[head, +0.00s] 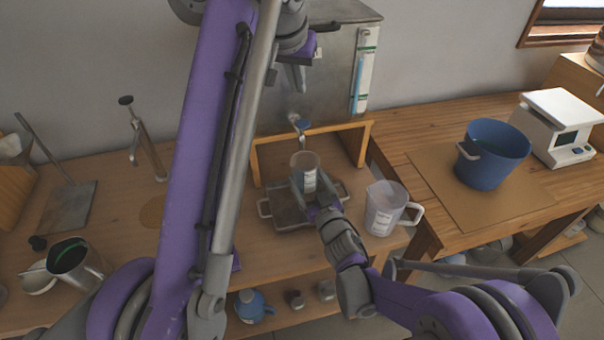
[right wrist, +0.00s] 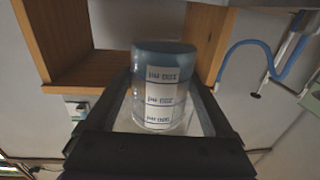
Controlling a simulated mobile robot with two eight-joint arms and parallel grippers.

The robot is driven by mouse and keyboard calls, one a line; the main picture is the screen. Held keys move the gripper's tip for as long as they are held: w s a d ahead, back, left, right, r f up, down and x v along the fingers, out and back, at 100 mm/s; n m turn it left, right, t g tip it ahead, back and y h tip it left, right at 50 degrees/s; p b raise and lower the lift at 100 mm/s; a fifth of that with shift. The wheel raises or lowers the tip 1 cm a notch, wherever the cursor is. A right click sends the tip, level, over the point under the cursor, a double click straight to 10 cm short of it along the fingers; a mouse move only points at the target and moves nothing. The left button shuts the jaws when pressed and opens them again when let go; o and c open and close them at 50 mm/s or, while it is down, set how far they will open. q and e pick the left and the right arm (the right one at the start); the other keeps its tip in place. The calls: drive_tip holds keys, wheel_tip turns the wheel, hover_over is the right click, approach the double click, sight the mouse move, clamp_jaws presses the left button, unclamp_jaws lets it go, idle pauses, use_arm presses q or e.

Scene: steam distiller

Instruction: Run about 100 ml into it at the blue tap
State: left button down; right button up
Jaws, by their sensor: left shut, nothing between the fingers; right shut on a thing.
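The blue tap (head: 300,123) sticks out from the front of the grey metal tank (head: 335,60). My right gripper (head: 309,187) is shut on a clear beaker (head: 305,162) and holds it upright below the tap, above a metal tray (head: 290,217). In the right wrist view the beaker (right wrist: 160,90) sits between the dark fingers, with white label bands on it and a blue-grey tint at one end. I cannot tell whether that is water. My left gripper (head: 297,84) is shut and empty, above the tap and apart from it.
A sight tube with a blue column (head: 362,75) is on the tank. A wooden stand (head: 365,145) surrounds the tap area. A clear jug (head: 382,212) stands right of the tray. A blue pot (head: 490,160) and white scale (head: 560,125) are farther right.

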drive_tip(key=shift+d+b+v, duration=0.2)
drive_tip(key=shift+b+v, duration=0.3)
drive_tip(key=shift+v, duration=0.95)
drive_tip(key=shift+d+b+v, duration=0.2)
drive_tip(key=shift+b+v, duration=0.25)
drive_tip(key=shift+v, duration=1.05)
drive_tip(key=shift+d+b+v, duration=0.2)
drive_tip(key=shift+v, duration=0.8)
drive_tip(key=shift+d+b+v, duration=0.2)
drive_tip(key=shift+v, duration=0.8)
drive_tip(key=shift+w, duration=0.15)
